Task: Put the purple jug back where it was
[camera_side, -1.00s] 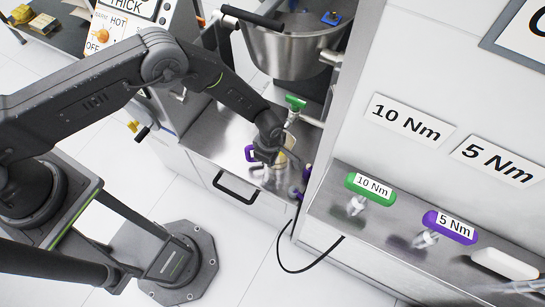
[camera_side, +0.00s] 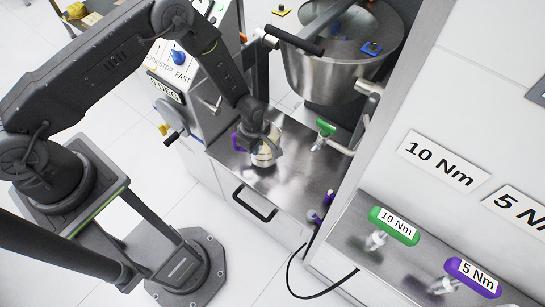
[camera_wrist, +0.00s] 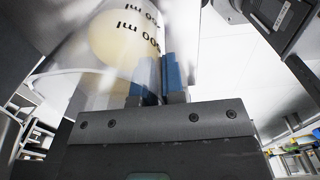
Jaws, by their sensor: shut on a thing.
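The purple jug (camera_side: 264,155) is a clear vessel with a purple handle (camera_side: 236,141) and pale yellowish contents. In the side view it is at the left part of the steel shelf, below and left of the mixer bowl. My gripper (camera_side: 256,137) is around its upper part and hides some of it. In the wrist view my gripper (camera_wrist: 160,80) has its blue finger pads closed on the jug's clear wall. The jug (camera_wrist: 105,75) fills the upper left there, with upside-down volume marks. I cannot tell whether its base touches the shelf.
The steel mixer bowl (camera_side: 325,75) hangs above the shelf (camera_side: 285,180). A green-handled valve (camera_side: 326,128) is right of the jug, and purple-handled parts (camera_side: 318,215) are at the shelf's front right. Green (camera_side: 394,225) and purple (camera_side: 472,277) torque tools lie on the right ledge. The shelf's middle is clear.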

